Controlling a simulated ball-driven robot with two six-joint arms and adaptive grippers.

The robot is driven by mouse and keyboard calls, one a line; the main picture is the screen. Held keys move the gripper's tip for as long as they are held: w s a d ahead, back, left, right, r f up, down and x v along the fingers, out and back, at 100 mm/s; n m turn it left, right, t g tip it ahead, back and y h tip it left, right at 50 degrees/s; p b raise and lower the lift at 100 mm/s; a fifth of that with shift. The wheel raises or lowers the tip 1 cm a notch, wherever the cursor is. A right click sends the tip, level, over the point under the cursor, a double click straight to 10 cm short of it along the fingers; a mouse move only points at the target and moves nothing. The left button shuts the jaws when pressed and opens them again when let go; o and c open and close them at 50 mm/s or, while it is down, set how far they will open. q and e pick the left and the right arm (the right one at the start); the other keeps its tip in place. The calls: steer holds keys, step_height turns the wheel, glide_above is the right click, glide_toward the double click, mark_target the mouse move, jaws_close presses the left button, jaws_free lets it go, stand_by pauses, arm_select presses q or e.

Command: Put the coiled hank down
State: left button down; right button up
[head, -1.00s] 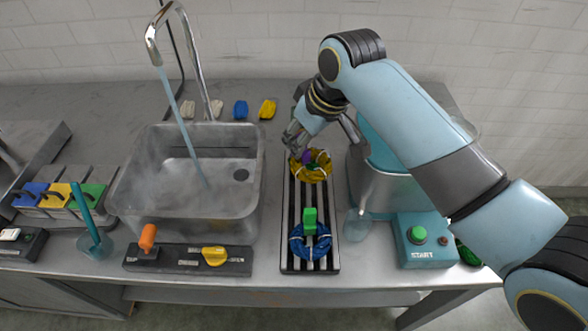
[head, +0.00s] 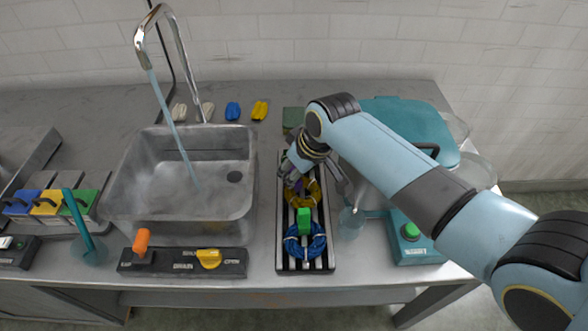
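A yellow coiled hank (head: 303,196) with a purple part is low over the back half of the dark slatted rack (head: 285,262), close behind a blue coiled hank. My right gripper (head: 306,180) reaches down onto the yellow hank from behind and has it between its fingers. The fingers partly cover the hank, and I cannot tell whether it touches the slats. The blue coiled hank (head: 291,246) lies on the front half of the rack, with a green block (head: 304,221) at its back edge. My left gripper is not in view.
A steel sink (head: 125,202) with a running tap (head: 139,38) is left of the rack. A control strip (head: 182,264) lies before the sink. A teal-lidded vessel (head: 400,118) and a teal start box (head: 416,251) stand at the right. Small skeins (head: 232,111) lie behind the sink.

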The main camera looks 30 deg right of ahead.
mark_target(309, 193)
steer(key=o, duration=0.5)
steer(key=shift+c, duration=0.2)
steer(key=v, duration=1.2)
steer(key=shift+p, duration=0.35)
steer(key=shift+r, duration=0.1)
